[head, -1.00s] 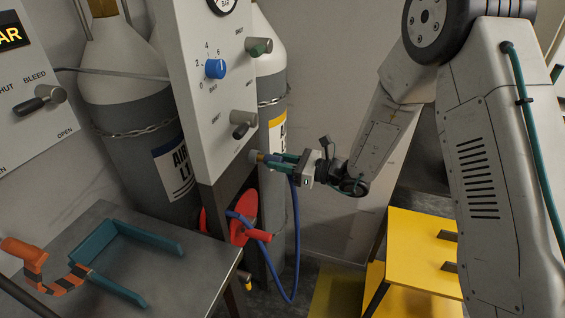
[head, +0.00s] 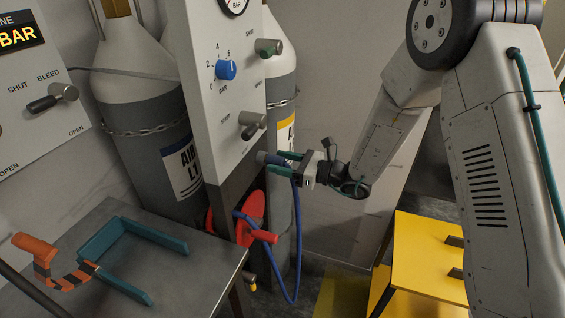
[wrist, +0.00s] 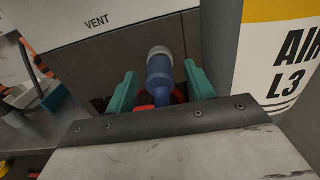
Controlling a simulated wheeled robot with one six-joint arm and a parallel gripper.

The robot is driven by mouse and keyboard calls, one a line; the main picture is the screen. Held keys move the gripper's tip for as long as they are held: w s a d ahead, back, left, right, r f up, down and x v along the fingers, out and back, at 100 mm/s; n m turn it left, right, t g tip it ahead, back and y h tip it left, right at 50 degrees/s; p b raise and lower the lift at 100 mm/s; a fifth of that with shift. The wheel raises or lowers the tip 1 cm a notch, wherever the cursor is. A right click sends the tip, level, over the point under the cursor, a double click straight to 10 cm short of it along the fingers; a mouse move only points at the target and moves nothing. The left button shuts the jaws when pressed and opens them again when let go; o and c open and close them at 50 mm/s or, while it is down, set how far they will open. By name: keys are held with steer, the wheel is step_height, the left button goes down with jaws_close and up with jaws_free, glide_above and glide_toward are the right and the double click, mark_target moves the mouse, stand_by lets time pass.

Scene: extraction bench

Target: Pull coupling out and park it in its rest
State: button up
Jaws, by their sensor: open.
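The coupling (head: 271,158) is a short blue cylinder with a grey collar, at the lower right edge of the white panel (head: 228,110). In the wrist view the coupling (wrist: 159,72) points at the panel's lower face, under the VENT label. My gripper (head: 284,163) is open, its two green fingers on either side of the coupling. In the wrist view gaps show between the coupling and both fingers of my gripper (wrist: 161,88). A blue hose (head: 295,225) hangs below. I cannot tell which thing is the coupling's rest.
A grey metal table (head: 190,265) at lower left holds a teal U-shaped bracket (head: 105,238) and an orange-and-black striped piece (head: 42,262). Gas cylinders (head: 150,120) stand behind. A yellow shelf (head: 425,255) is at lower right.

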steer(key=v, duration=0.7)
steer(key=shift+d, duration=0.35)
steer(key=shift+s, duration=0.1)
steer(key=s+d+r+n+g+h, duration=0.25)
steer(key=s+n+g, duration=0.4)
steer(key=s, duration=0.35)
steer(key=s+d+r+n+g+h, duration=0.1)
steer(key=s+r+n+g+h, duration=0.3)
steer(key=s+n, duration=0.5)
steer(key=s+d+r+n+t+h, duration=0.2)
steer(key=s+d+r+n+h, duration=0.1)
steer(key=s+d+r+h, duration=0.2)
steer(key=s+d+r+n+t+h, duration=0.3)
steer(key=s+d+r+h, duration=0.2)
steer(key=s+d, duration=0.4)
steer(key=d+r, duration=0.1)
steer(key=d, duration=0.1)
steer(key=shift+d+n+t, duration=0.35)
